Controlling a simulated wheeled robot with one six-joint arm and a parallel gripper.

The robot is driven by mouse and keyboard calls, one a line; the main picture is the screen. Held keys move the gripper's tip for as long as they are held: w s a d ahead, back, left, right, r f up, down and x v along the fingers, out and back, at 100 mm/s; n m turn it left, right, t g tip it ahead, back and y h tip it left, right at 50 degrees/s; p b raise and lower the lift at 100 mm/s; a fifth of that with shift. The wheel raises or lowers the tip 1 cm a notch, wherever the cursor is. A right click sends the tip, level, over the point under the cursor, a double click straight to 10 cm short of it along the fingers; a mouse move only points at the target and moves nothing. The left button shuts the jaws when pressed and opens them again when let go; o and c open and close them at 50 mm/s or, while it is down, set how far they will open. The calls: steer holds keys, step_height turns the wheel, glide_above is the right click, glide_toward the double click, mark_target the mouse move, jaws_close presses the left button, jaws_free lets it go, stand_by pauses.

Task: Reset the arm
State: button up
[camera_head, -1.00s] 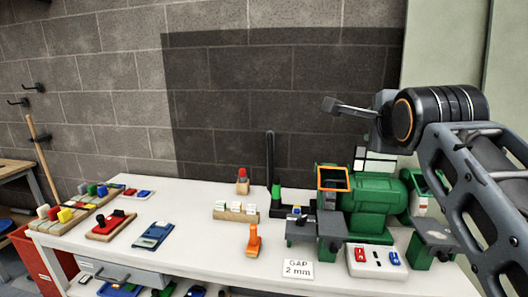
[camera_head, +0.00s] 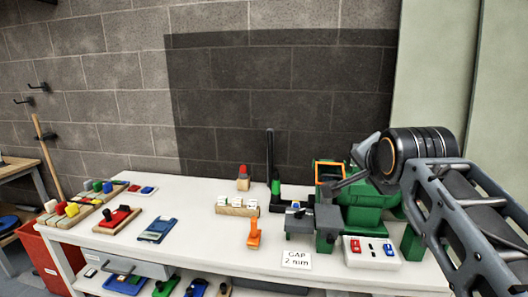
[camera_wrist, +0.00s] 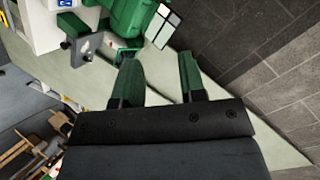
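My gripper (camera_wrist: 158,70) shows in the wrist view as two green fingers on dark bases. The fingers stand apart with nothing between them. In the head view my arm (camera_head: 440,190) comes in from the right, and its wrist (camera_head: 410,150) is in front of the green bench machine (camera_head: 372,217). The gripper end is partly lost against that machine there, so I cannot tell its exact distance from it. The green machine also shows at the top of the wrist view (camera_wrist: 132,14).
The white bench (camera_head: 200,258) holds a "GAP 2 mm" card (camera_head: 296,261), a switch box (camera_head: 371,254), an orange object (camera_head: 254,234), a wooden holder (camera_head: 236,208) and a blue plate (camera_head: 157,230). A red bin (camera_head: 45,262) stands at the left. The bench's middle has bare patches.

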steer(key=s+a+f+n+g+p, duration=0.1)
steer(key=s+f+n, duration=0.3)
steer(key=f, duration=0.4)
steer(key=s+a+f+n+g+y+p, duration=0.1)
steer(key=s+f+n+g, duration=0.3)
steer(key=f, duration=0.4)
steer(key=s+a+f+n+g+p, duration=0.2)
steer(key=s+f+n+g+p, duration=0.1)
steer(key=f, duration=0.5)
steer(key=shift+s+a+n+y, duration=0.25)
steer(key=shift+s+n+y, duration=0.15)
steer(key=shift+s, duration=0.25)
steer(key=shift+f, duration=0.1)
